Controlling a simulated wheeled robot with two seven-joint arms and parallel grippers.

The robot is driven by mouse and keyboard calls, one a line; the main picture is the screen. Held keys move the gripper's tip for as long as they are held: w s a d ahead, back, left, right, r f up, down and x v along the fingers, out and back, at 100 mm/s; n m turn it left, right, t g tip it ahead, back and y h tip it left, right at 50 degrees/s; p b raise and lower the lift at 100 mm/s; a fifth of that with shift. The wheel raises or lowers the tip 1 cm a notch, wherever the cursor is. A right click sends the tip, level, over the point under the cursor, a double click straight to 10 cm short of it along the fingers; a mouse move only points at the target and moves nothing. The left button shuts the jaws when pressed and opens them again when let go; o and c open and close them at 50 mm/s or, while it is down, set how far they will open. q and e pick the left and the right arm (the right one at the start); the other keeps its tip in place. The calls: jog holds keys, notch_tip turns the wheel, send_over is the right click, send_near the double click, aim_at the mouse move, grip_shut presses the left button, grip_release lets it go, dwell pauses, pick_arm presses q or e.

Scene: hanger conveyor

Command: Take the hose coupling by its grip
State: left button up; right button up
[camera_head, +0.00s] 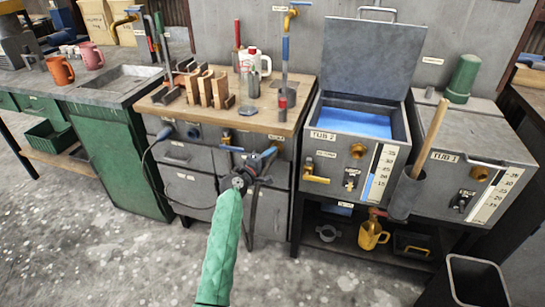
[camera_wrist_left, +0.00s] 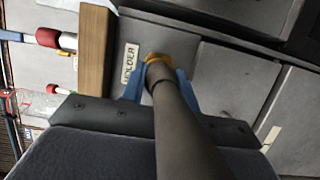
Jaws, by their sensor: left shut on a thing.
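The hose coupling (camera_wrist_left: 178,115) shows in the left wrist view as a dark, thick grip running from the bottom up to a brass-yellow end beside a plate marked HOLDER. My left gripper (camera_wrist_left: 157,78) has its blue fingers on both sides of the dark grip near that end, shut on it. In the head view my left gripper (camera_head: 252,166) is at the front of the grey drawer cabinet, just under the wooden worktop, and hides most of the coupling. My right gripper is in neither view.
The wooden worktop (camera_head: 205,118) above carries wooden blocks, a bottle and a tap post. To the right stand the open TUB 2 (camera_head: 340,140) with blue liquid and the closed TUB 1 (camera_head: 470,150). A sink bench (camera_head: 95,90) is at left.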

aim_at(268, 163)
pick_arm(q)
jog(key=shift+s, duration=0.15)
jog(key=shift+s+a+p, duration=0.25)
jog(key=shift+s, duration=0.4)
jog(key=shift+s+a+p, duration=0.2)
jog(key=shift+s+p, duration=0.1)
jog(key=shift+s, duration=0.35)
jog(key=shift+s+a+p, duration=0.25)
jog(key=shift+s, duration=0.4)
